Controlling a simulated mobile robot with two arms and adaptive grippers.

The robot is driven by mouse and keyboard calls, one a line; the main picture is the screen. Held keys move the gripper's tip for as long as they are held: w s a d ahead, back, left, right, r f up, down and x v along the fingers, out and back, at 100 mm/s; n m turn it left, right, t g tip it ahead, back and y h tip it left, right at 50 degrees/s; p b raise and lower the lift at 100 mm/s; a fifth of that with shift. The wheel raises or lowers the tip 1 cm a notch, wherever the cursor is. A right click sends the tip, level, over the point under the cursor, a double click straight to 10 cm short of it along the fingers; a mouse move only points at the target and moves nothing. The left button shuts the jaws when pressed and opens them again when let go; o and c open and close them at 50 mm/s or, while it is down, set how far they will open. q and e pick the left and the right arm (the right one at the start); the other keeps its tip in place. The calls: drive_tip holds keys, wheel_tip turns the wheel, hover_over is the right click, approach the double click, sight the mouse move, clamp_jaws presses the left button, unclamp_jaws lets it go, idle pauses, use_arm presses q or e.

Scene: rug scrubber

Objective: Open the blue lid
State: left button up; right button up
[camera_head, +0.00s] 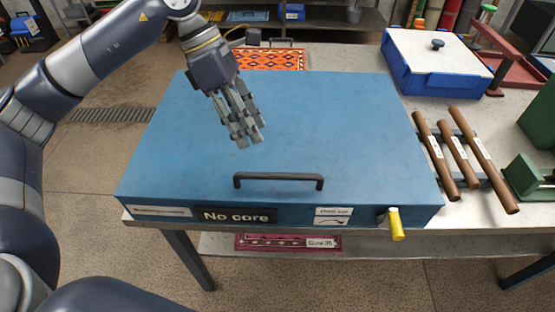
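The blue lid (290,120) is the broad flat top of a box on the table, and it lies shut. A black bar handle (278,178) stands on the lid near its front edge. My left gripper (247,140) is above the lid, behind and a little left of the handle, pointing down and apart from the handle. Its fingers look close together, with nothing seen between them; whether they are fully shut is not clear. A yellow lever (395,223) sticks out at the box's front right corner. My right gripper is not in view.
Several brown rollers (457,151) lie on a rack to the right. A blue box with a white lid (434,58) stands at the back right. A patterned red rug (268,59) lies behind the blue box.

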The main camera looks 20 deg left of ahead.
sight(274, 174)
use_arm(q)
drive_tip(key=p+x, duration=0.2)
drive_tip(key=x, duration=0.8)
drive_tip(key=shift+d+f, duration=0.25)
drive_tip(key=shift+f, duration=0.05)
clamp_jaws()
